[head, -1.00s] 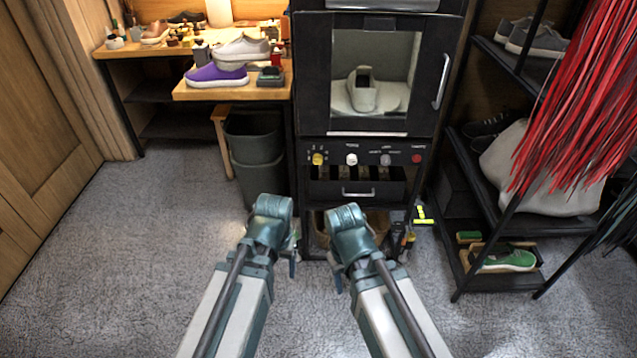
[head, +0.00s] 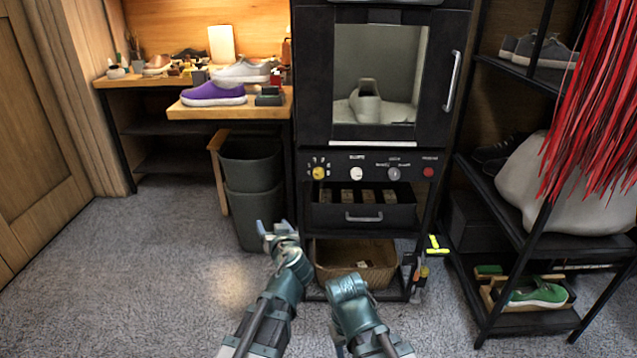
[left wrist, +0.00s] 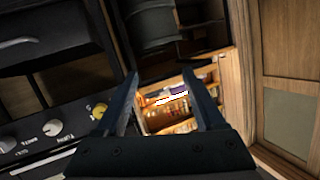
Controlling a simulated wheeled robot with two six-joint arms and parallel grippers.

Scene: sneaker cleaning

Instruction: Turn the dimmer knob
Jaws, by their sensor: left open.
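A row of round knobs is on the black cabinet's control panel in the head view: a yellow knob (head: 319,173) with marks around it, a white knob (head: 356,174) and a grey knob (head: 394,174). Their small labels are too blurred to tell which is the dimmer. My left gripper (head: 274,228) is open and empty, below and left of the yellow knob, apart from the panel. In the left wrist view my left gripper's fingers (left wrist: 163,100) are spread, with the yellow knob (left wrist: 99,110) left of them. My right arm is low at front; its gripper's jaws are not clearly seen.
A red button (head: 428,172) is right of the knobs. Below are a drawer (head: 363,215) and a wicker basket (head: 355,262). A grey bin (head: 253,188) stands left of the cabinet, a shoe rack (head: 490,215) at right. Carpet at left is clear.

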